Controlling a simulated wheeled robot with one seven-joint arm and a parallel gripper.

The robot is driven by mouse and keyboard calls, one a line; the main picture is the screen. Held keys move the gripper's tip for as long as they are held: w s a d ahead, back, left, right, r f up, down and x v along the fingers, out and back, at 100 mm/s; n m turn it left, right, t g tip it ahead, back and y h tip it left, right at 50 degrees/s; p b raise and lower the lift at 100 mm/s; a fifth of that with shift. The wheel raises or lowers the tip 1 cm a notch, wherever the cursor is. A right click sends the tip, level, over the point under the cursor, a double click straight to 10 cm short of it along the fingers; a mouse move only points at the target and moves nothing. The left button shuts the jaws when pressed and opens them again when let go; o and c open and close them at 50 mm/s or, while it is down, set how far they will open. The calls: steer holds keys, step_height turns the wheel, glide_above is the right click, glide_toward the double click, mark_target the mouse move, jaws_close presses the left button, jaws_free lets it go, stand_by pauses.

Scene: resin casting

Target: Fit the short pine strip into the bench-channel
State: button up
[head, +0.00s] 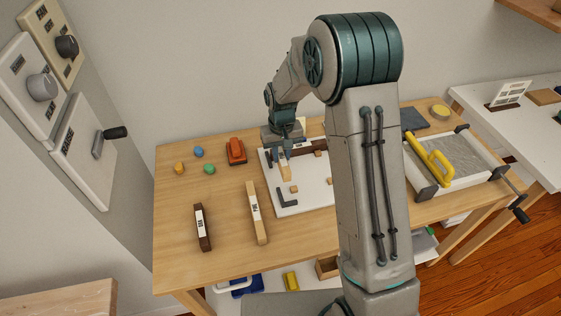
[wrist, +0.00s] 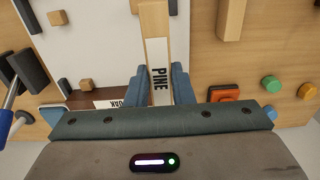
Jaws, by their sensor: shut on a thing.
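My gripper (head: 284,158) is shut on the short pine strip (head: 286,173), over the left part of the white board (head: 313,193). In the wrist view the strip (wrist: 155,45) stands out between the blue fingertips (wrist: 158,88), its PINE label facing the camera. I cannot tell whether its far end touches the board. A dark strip (wrist: 80,98) with a partly hidden label lies at the board's back edge, beside the gripper. Dark brackets (head: 288,202) and small wooden blocks (head: 294,188) sit on the board. My arm hides its right part. I cannot single out the bench-channel.
A longer pine strip (head: 257,214) and a dark strip (head: 202,228) lie on the table left of the board. An orange object (head: 236,151) and blue, green and yellow pieces (head: 180,168) lie at back left. A sand tray (head: 455,158) with a yellow tool stands right.

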mark_target(281, 163)
steer(key=shift+a, duration=0.15)
steer(key=shift+f, duration=0.1)
steer(key=shift+f+b, duration=0.25)
steer(key=shift+b, duration=0.05)
steer(key=shift+f+b, duration=1.35)
steer(key=shift+f, duration=0.45)
steer(key=shift+f+b, duration=1.05)
steer(key=shift+f, duration=0.25)
steer(key=shift+r, duration=0.1)
steer(key=o, duration=1)
